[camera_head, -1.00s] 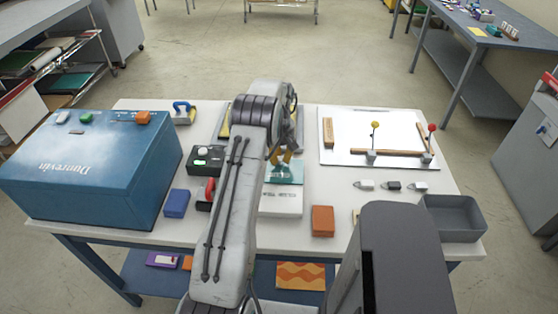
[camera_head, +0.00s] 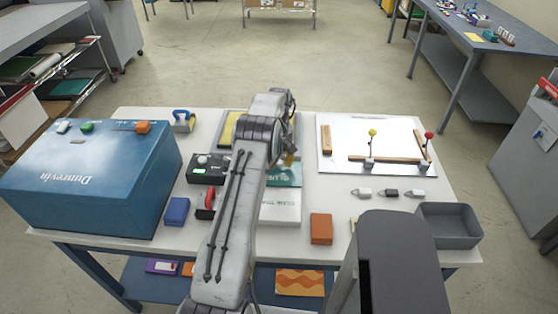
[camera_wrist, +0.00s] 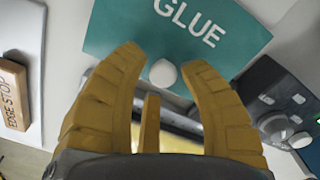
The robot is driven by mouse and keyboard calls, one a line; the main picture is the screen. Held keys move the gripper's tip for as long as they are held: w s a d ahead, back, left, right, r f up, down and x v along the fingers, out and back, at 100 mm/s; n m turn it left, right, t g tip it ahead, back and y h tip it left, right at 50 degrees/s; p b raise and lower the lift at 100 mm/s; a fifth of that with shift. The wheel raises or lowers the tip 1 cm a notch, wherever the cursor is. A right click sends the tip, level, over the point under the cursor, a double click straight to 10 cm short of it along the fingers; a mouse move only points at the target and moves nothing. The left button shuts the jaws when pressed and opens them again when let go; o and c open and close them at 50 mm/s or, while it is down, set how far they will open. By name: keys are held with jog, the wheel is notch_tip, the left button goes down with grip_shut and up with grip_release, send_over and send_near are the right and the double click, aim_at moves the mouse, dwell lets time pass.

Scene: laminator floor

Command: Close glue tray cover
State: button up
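The glue tray (camera_head: 244,117) has a grey rim with a yellow surface inside, partly hidden behind my arm. Its teal cover (camera_head: 287,173), marked GLUE, lies on the near side over a white lettered part (camera_head: 281,208). In the wrist view the cover (camera_wrist: 112,30) is at the top, and part of the tray shows dimly below it between my fingers. The cover's white knob (camera_wrist: 163,73) shows between the yellow fingertips of my gripper (camera_wrist: 161,66). The fingers are apart, with gaps beside the knob. My gripper also shows small in the head view (camera_head: 289,157).
A black control box (camera_head: 206,168) with a green light stands left of the tray. A blue laminator (camera_head: 90,185) fills the table's left. A white board (camera_head: 370,125) with wooden stops lies right. An orange block (camera_head: 321,229) and grey bin (camera_head: 449,226) stand near the front.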

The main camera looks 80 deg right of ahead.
jog(key=shift+o, duration=0.9)
jog(key=shift+r, duration=0.15)
jog(key=shift+r, duration=0.1)
notch_tip(320, 180, up, 12)
dwell(0.6)
